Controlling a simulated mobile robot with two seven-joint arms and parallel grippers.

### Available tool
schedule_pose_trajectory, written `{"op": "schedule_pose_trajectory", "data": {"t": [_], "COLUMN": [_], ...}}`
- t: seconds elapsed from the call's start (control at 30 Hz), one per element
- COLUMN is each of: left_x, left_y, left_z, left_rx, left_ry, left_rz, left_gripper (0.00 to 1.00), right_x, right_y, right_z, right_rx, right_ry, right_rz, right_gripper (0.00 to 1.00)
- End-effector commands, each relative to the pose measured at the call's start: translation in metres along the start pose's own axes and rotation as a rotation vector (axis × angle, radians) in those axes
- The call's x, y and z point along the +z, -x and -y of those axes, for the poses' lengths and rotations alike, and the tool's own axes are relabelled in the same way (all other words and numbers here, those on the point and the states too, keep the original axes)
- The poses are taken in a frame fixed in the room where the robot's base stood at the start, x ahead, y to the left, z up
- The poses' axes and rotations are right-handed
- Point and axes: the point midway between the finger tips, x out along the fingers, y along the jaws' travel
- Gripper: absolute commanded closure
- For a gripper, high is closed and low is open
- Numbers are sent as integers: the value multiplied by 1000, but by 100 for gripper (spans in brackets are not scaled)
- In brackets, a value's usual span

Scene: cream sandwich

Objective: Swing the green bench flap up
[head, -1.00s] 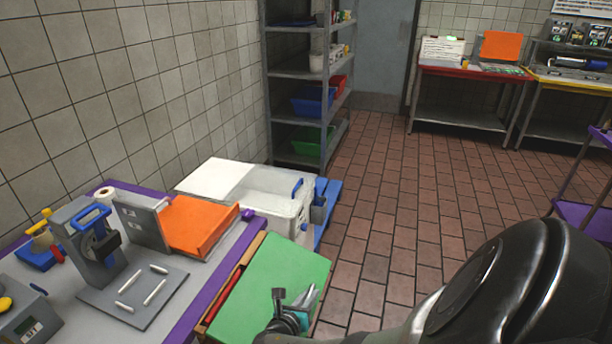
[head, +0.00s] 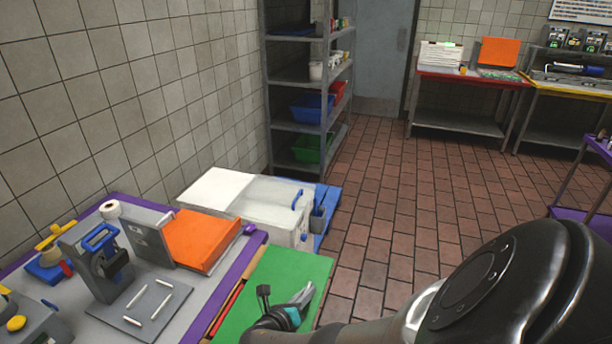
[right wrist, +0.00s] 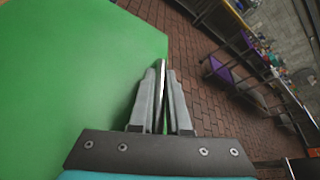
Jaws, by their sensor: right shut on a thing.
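The green bench flap (head: 283,272) is a flat panel at the right end of the purple-edged bench, beside the floor aisle. In the head view my right gripper (head: 304,295) is at the flap's outer right edge. The flap's near end is hidden by my right arm. My left gripper is not in view.
The bench (head: 215,297) holds an orange box (head: 195,240), a grey press (head: 100,262) and a plate with white rods. A white bin (head: 270,208) stands beyond the flap. Shelves (head: 300,75) stand at the back.

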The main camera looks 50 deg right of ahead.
Motion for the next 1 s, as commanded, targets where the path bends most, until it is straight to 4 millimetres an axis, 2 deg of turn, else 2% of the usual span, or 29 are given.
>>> {"op": "schedule_pose_trajectory", "data": {"t": [0.17,0.2,0.3,0.63,0.77,1.0], "left_x": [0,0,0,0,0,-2], "left_y": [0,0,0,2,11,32], "left_z": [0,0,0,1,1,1], "left_rx": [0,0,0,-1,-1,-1], "left_ry": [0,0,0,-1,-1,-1], "left_rz": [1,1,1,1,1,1], "left_gripper": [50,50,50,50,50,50], "right_x": [4,4,4,2,3,4], "right_y": [0,0,0,4,21,78], "right_z": [0,0,0,0,1,1], "right_rx": [-2,-2,-2,0,2,3], "right_ry": [-4,-4,-4,-2,-1,-2], "right_rz": [7,7,7,3,2,1], "right_gripper": [100,84,73,73,73,73]}}
